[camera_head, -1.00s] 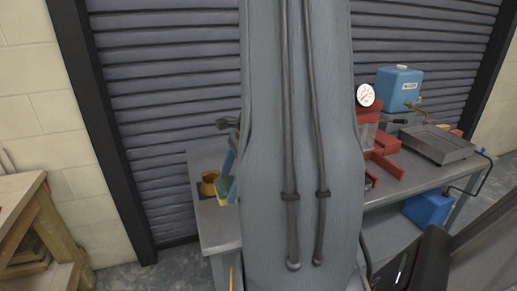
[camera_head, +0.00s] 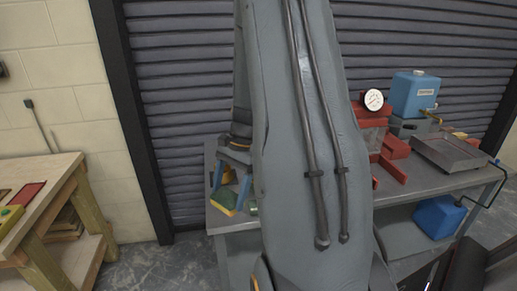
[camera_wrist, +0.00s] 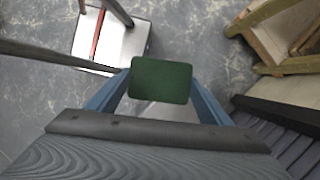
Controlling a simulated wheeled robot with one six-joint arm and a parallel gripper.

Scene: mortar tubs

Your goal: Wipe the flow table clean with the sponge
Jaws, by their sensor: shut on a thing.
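My gripper (camera_head: 231,188) has blue fingers and is shut on the sponge. The sponge (camera_head: 223,201) shows a yellow edge and a green face in the head view, near the left end of the grey bench (camera_head: 228,222). In the wrist view the sponge (camera_wrist: 161,80) is a dark green pad between the fingers. A flat grey metal plate (camera_head: 450,153) with a raised rim sits on the right of the bench, far from my gripper. I cannot tell whether it is the flow table. My arm hides the middle of the bench.
A crank (camera_head: 486,187) sticks out at the bench's right end. A blue container (camera_head: 438,216) is on the lower shelf. A wooden workbench (camera_head: 62,178) stands at left.

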